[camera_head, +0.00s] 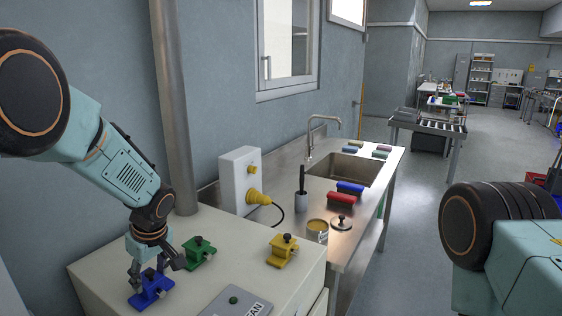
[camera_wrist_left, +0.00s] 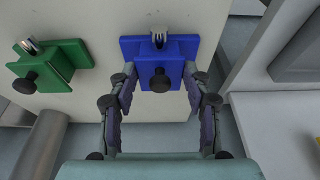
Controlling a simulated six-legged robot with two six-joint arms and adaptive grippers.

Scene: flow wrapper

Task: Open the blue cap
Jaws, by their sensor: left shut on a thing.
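The blue cap (camera_head: 150,289) sits on the pale top of the cabinet, at the lower left of the head view. It has a flat base, a raised block and a black knob. My left gripper (camera_head: 157,268) reaches down over it and is shut on its block. In the left wrist view the blue cap (camera_wrist_left: 160,50) lies between the two fingers of the left gripper (camera_wrist_left: 160,78), one on each side of the block. A metal hinge piece shows at its far edge. My right gripper is out of view; only part of the right arm shows.
A green cap (camera_head: 198,252) stands close behind the blue one and also shows in the left wrist view (camera_wrist_left: 50,65). A yellow cap (camera_head: 283,250) is to the right. A vertical pipe (camera_head: 172,110) rises behind.

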